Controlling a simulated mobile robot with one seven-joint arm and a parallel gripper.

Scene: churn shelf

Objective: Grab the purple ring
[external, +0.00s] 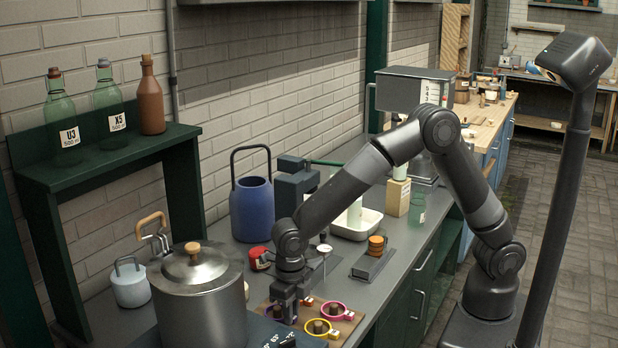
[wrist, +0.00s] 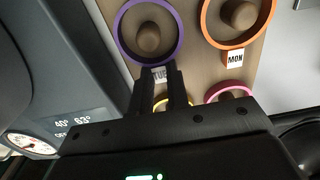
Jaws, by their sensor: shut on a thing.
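The purple ring (wrist: 121,37) lies around a round brown peg (wrist: 148,38) on a wooden board (wrist: 192,22) in the wrist view. A small tag is partly hidden by the fingertips. In the external view my gripper (external: 287,312) points down at the board beside the large pot.
An orange ring (wrist: 205,30) with a MON tag sits right of the purple one. A pink ring (external: 347,314) and a yellow ring (external: 318,335) sit on nearby pegs. A large metal pot (external: 200,305) stands close on the left. A dark block (external: 372,264) is behind.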

